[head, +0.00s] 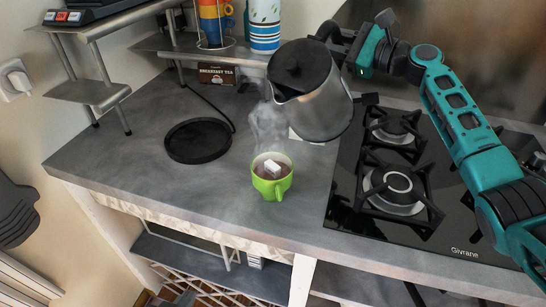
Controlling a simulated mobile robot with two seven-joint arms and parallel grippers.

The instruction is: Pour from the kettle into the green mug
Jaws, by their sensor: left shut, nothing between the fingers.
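The silver kettle (322,103) with a black lid is at the upper middle, leaning left. Its spout is behind and slightly right of the green mug (272,190), and no stream of liquid shows. The mug stands upright near the counter's front edge, holding brown liquid and a white lump, with pale steam above it.
A round black base (198,140) lies empty on the counter, with a cord behind it. A black gas hob (358,215) fills the right side. A tea box (216,74), stacked cups (211,25) and a striped tumbler (264,25) stand at the back.

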